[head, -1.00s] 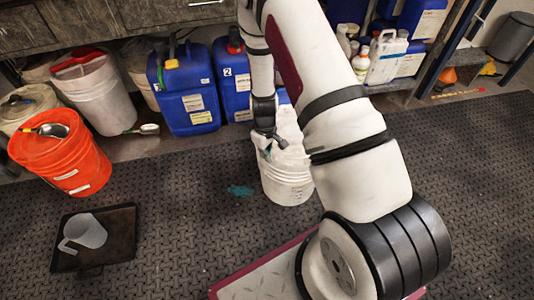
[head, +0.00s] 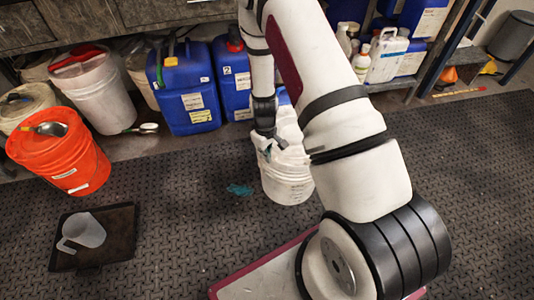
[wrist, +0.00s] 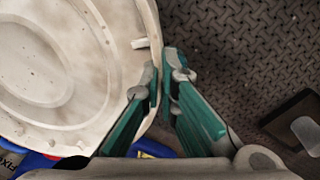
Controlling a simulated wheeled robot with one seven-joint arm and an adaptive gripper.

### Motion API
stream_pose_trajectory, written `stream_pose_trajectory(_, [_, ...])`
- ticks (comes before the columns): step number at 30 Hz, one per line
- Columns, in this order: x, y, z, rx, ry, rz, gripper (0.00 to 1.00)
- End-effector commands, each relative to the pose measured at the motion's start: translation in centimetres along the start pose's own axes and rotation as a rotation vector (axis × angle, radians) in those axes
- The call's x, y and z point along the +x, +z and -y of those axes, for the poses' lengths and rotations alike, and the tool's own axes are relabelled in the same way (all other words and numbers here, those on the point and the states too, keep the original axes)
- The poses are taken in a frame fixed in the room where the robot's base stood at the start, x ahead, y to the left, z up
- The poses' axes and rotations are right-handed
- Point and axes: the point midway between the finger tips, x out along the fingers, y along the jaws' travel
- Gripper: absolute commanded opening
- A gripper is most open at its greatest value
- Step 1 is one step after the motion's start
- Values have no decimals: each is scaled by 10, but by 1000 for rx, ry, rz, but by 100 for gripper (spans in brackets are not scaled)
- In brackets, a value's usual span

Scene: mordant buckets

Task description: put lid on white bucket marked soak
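The white bucket (head: 287,188) stands on the dark mat beneath my arm, with print on its side that is too small to read. My gripper (head: 266,150) is at the left of its upper part. In the wrist view a round white lid (wrist: 60,70) with raised rings and smudges fills the left side. The green fingers of my gripper (wrist: 160,88) are close together at the lid's right edge, one finger on each side of the rim. My arm hides much of the bucket's top, so I cannot tell whether the lid touches it.
An orange bucket (head: 62,160) and another white bucket (head: 103,100) stand at the left. Blue jugs (head: 190,98) line the back near the white bucket. A dark tray (head: 120,225) with a clear pitcher (head: 88,232) lies on the mat. The mat at the right is clear.

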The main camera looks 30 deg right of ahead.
Motion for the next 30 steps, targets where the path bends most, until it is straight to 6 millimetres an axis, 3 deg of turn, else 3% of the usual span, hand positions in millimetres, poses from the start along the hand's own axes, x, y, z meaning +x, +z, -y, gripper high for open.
stream_pose_trajectory(18, [14,0,1,0,0,0,0])
stream_pose_trajectory(21, [13,0,0,0,0,-1,25])
stream_pose_trajectory(22, [13,0,0,0,0,-1,28])
stream_pose_trajectory(30, [13,0,1,0,0,0,28])
